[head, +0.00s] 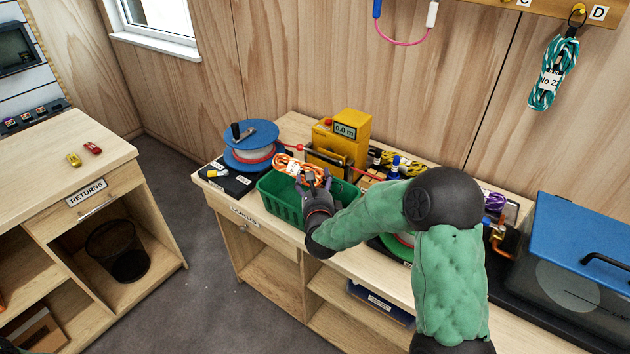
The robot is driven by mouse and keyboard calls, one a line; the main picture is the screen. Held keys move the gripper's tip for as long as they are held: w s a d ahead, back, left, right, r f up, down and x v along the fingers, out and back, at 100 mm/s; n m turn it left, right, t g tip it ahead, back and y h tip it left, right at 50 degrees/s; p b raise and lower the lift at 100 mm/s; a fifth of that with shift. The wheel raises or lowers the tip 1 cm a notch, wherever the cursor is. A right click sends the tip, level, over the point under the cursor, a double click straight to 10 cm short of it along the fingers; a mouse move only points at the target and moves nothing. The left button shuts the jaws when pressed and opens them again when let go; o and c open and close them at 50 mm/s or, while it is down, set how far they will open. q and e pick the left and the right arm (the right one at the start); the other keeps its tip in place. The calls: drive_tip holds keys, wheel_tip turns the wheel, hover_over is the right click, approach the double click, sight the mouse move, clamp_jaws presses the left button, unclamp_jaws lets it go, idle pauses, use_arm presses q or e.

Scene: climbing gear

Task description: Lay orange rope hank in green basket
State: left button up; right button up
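The orange rope hank (288,163), with a pale label band, is at the far side of the green basket (284,210). It shows above the basket's rim; whether it rests there or hangs from the gripper is unclear. The basket stands on the wooden counter near its front edge. My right gripper (313,179) is over the basket, its fingertips at the near side of the hank. The fingers look apart with rope close to them, but I cannot tell whether they grip it. The gripper and forearm hide the basket's right part. My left gripper is not in view.
A blue-and-red reel (251,146) stands left of the basket. A yellow box with a display (344,131) is behind it. Black-and-yellow gear (402,163) lies to the right. A blue-lidded case (580,245) sits far right. A separate returns counter (60,155) is at left.

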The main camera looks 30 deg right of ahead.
drive_tip(key=o, duration=1.6)
drive_tip(key=shift+o, duration=0.2)
wheel_tip(320, 180, up, 10)
drive_tip(key=shift+r, duration=0.1)
